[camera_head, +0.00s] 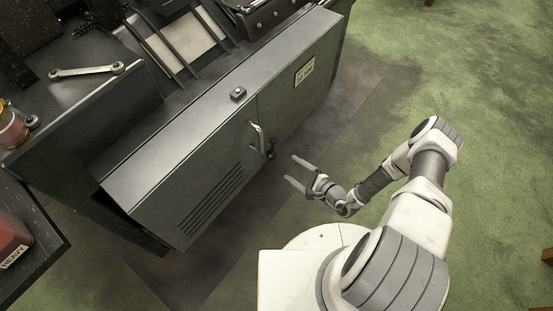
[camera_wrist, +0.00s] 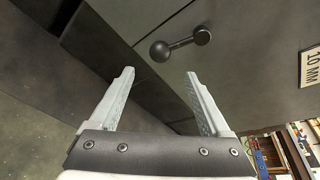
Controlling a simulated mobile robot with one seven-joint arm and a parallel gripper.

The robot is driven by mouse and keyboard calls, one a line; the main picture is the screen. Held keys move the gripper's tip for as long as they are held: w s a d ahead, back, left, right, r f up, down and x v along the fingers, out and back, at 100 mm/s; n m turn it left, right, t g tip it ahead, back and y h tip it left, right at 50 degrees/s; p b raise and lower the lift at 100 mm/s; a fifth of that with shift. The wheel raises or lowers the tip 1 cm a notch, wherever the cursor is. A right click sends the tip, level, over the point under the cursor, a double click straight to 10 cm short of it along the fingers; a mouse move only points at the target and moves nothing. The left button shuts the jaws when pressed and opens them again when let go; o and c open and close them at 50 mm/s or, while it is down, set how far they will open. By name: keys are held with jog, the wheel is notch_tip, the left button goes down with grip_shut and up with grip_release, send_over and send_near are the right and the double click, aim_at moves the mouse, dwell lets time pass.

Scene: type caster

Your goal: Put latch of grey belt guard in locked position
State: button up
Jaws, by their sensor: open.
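The grey belt guard (camera_head: 215,140) is a long metal cabinet with a louvred front panel and a label; its front face also shows in the wrist view (camera_wrist: 235,70). Its latch (camera_head: 258,138) sits near the middle of the front, by a vertical seam. In the wrist view the latch (camera_wrist: 180,45) is a dark bar with a ball at each end, slanting up to the right. My gripper (camera_head: 291,169) is open and empty, a short way in front of the latch and apart from it. In the wrist view its fingertips (camera_wrist: 160,73) lie below the latch's left ball.
A wrench (camera_head: 87,70) lies on the machine at left. A red object labelled HEAVY (camera_head: 12,235) stands at lower left. The green floor (camera_head: 480,130) at right is mostly clear.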

aim_at(272, 149)
jog(key=b+x, duration=0.2)
jog(key=x, duration=0.7)
jog(key=shift+a, duration=0.2)
jog(key=shift+w+f, duration=0.1)
grip_shut()
